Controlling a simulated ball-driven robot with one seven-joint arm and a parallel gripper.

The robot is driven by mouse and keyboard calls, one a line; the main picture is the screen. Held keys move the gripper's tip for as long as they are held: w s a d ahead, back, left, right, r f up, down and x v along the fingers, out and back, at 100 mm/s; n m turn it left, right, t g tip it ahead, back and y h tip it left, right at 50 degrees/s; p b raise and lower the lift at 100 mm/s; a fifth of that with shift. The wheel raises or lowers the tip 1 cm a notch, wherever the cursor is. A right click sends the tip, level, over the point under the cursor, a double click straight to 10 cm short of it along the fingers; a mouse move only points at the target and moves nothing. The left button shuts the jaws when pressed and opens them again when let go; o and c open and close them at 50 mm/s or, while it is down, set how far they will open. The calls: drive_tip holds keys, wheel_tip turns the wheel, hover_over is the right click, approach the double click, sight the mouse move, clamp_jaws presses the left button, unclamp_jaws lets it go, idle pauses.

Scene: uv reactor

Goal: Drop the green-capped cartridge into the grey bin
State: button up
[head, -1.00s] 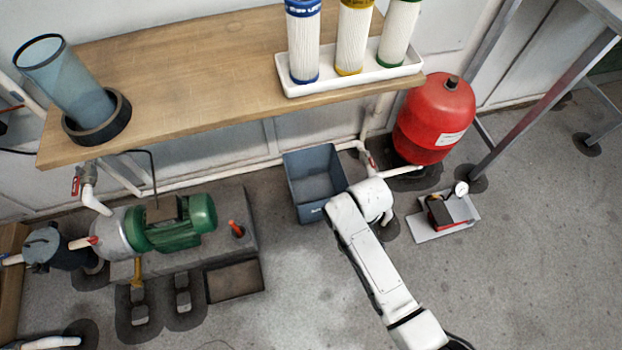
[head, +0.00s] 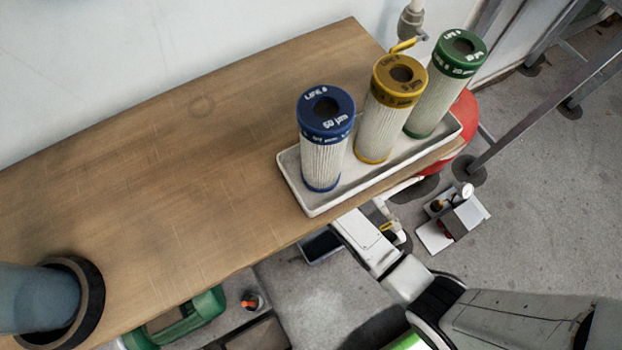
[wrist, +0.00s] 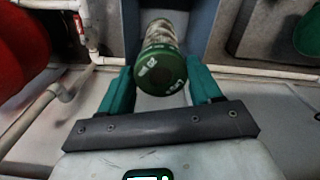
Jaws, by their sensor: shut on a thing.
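In the wrist view my gripper (wrist: 160,76) is shut on a green-capped cartridge (wrist: 162,66), with a teal finger on each side of its cap. The cartridge's pale, stained body points away from the camera. Grey-blue walls of the grey bin (wrist: 203,22) show behind and beside it; the cartridge's depth relative to the rim is unclear. In the head view only a corner of the bin (head: 318,247) shows below the shelf, and my gripper is hidden there. Another green-capped cartridge (head: 440,90) stands upright in a white tray.
The white tray (head: 312,208) sits at the edge of the wooden shelf (head: 190,130), with a blue-capped (head: 323,140) and a yellow-capped cartridge (head: 385,110). The red tank (wrist: 18,55) and white pipes (wrist: 48,100) are close to my gripper. A green pump (head: 185,318) stands lower left.

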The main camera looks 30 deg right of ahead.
drive_tip(key=shift+w+f, duration=0.2)
drive_tip(key=shift+w, duration=0.1)
wheel_tip(320, 180, down, 6)
drive_tip(key=b, duration=0.6)
drive_tip(key=shift+r, duration=0.2)
drive_tip(key=o, duration=1.5)
wheel_tip(320, 180, up, 11)
drive_tip(key=p, duration=0.3)
